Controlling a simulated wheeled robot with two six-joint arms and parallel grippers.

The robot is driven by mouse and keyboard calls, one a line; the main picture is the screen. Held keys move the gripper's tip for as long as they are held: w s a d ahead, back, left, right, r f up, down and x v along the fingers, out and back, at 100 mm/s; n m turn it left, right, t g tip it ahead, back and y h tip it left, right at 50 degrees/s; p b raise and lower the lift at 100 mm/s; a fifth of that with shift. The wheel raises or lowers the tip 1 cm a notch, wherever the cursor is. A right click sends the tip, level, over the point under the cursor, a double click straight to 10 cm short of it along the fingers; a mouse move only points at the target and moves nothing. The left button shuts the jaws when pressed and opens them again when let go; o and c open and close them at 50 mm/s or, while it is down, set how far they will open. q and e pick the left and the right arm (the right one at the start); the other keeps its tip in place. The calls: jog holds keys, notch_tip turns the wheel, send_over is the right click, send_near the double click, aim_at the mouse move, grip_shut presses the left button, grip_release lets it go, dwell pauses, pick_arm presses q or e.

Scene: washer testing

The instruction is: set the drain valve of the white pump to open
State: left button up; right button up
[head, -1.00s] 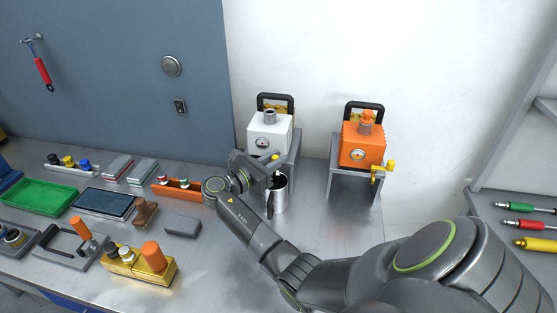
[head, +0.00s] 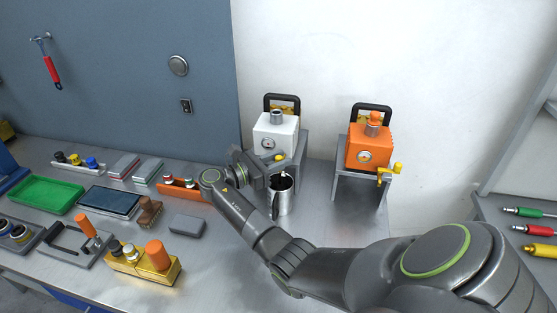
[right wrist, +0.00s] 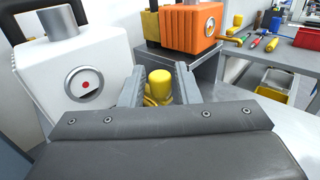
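The white pump (head: 274,137) stands on a metal stand at the back of the bench; its body and round gauge also show at the left of the right wrist view (right wrist: 85,75). Its yellow drain valve (right wrist: 159,86) sits between the two grey fingers of my right gripper (right wrist: 160,84). The fingers are apart, with gaps beside the yellow part, so the gripper looks open around it. In the head view my right gripper (head: 277,168) is in front of the pump's lower front and covers most of the valve. The valve's handle angle cannot be told. My left gripper is not in view.
A metal cup (head: 281,196) stands just below my right gripper. An orange pump (head: 369,148) with a yellow valve (head: 390,173) stands to the right. An orange tray (head: 182,190), a grey block (head: 187,224) and a gold fixture (head: 147,265) lie to the left.

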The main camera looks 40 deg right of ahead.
jog(key=shift+o, duration=0.8)
jog(key=w+a+b, duration=0.2)
jog(key=a+b, duration=0.3)
jog(key=a, duration=1.2)
jog(key=shift+a, duration=0.15)
jog(key=shift+w, duration=0.1)
